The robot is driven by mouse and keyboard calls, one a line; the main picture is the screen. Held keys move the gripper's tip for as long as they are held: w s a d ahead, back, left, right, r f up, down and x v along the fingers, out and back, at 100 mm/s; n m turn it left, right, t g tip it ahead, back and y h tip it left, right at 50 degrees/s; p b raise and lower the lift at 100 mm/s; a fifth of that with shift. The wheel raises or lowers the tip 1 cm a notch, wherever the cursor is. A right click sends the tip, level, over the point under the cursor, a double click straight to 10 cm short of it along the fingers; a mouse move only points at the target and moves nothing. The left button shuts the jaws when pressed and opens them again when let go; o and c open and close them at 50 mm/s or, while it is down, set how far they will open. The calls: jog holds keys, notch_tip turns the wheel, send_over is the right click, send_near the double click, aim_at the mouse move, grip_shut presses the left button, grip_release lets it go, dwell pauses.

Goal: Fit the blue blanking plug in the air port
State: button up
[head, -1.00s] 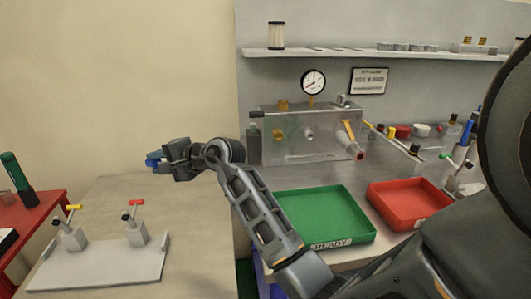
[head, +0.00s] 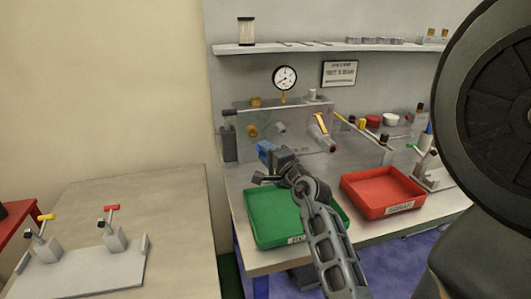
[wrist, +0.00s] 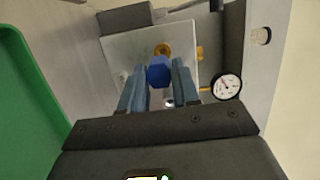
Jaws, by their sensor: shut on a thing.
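My gripper (head: 268,152) is shut on the blue blanking plug (wrist: 158,72), which sits between the two fingers in the wrist view. In the head view the gripper is in front of the metal manifold block (head: 300,143), above the back of the green tray. A brass fitting (wrist: 162,50) shows on the block's face just beyond the plug in the wrist view. A brass fitting (head: 250,131) and a grey fitting (head: 281,128) show on the block in the head view. The plug appears apart from the block. I cannot tell which fitting is the air port.
A green tray (head: 262,238) lies below my gripper and a red tray (head: 408,206) to its right. The left table has a plate with two clamps (head: 115,236).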

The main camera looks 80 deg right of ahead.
jog(key=shift+a+r+p, duration=0.1)
jog(key=shift+a+p, duration=0.05)
jog(key=shift+p, duration=0.15)
jog(key=shift+s+d+b+x, duration=0.1)
jog(key=shift+s+d+x, duration=0.05)
jog(key=shift+x, duration=0.8)
jog(key=shift+s+d+b+x, duration=0.15)
jog(key=shift+s+x, duration=0.05)
jog(key=shift+x, duration=0.75)
jog(key=shift+s+d+b+x, duration=0.1)
jog(key=shift+s+d+x, duration=0.05)
jog(key=shift+x, duration=0.8)
jog(key=shift+w+d, duration=0.3)
jog(key=shift+d, duration=0.3)
jog(key=shift+w+d, duration=0.35)
jog(key=shift+d, duration=0.3)
jog(key=o, duration=1.1)
jog(key=v, duration=0.7)
jog(key=shift+p, duration=0.45)
